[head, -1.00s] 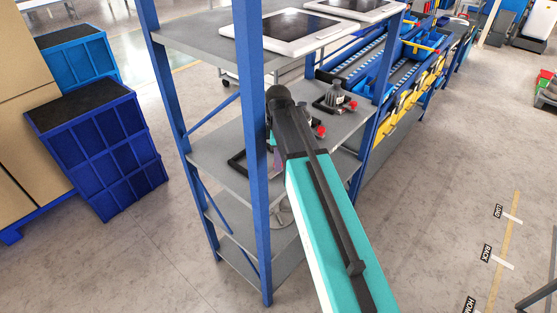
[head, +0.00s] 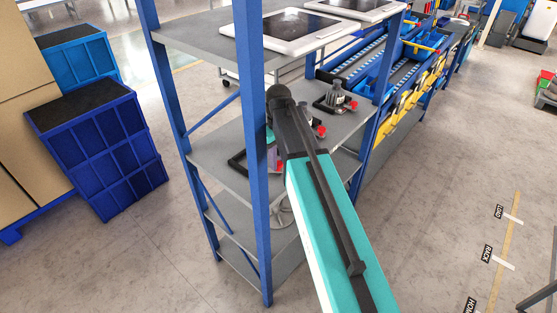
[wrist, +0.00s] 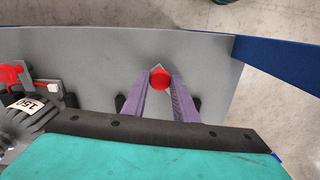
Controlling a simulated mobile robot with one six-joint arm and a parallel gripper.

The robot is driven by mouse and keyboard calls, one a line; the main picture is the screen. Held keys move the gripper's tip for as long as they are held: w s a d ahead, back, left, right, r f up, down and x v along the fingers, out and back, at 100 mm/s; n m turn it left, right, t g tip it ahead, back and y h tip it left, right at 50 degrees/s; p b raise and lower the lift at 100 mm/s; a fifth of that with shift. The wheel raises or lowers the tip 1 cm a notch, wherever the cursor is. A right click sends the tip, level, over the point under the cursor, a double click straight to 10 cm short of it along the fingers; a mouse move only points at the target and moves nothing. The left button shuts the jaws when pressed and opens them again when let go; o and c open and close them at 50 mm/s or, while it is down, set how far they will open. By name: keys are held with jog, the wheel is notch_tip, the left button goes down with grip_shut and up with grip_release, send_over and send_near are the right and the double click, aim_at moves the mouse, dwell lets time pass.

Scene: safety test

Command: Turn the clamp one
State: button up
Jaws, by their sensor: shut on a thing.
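A red clamp handle (wrist: 160,78) shows between the purple fingertips of my gripper (wrist: 160,84) in the wrist view. My gripper is shut on it; the rest of that clamp is mostly hidden. In the head view my arm covers most of the gripper, and a bit of red shows beside a purple finger above the grey shelf (head: 215,155). Another clamp with a red end (head: 321,131) is partly hidden behind my arm. A further dark clamp (head: 335,101) with a red end stands toward the shelf's right end.
Blue shelf posts (head: 255,150) stand close to my arm on its left. A higher shelf with white-framed panels (head: 297,30) lies above. In the wrist view, a dark part marked 150 (wrist: 35,108) sits left of my gripper. Blue crates (head: 95,140) stand on the floor at left.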

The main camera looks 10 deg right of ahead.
jog(key=m, duration=0.4)
jog(key=shift+m, duration=1.9)
jog(key=o, duration=1.1)
jog(key=shift+c, duration=0.2)
jog(key=shift+r, duration=0.15)
jog(key=shift+r+b, duration=1.15)
jog(key=shift+r, duration=2.5)
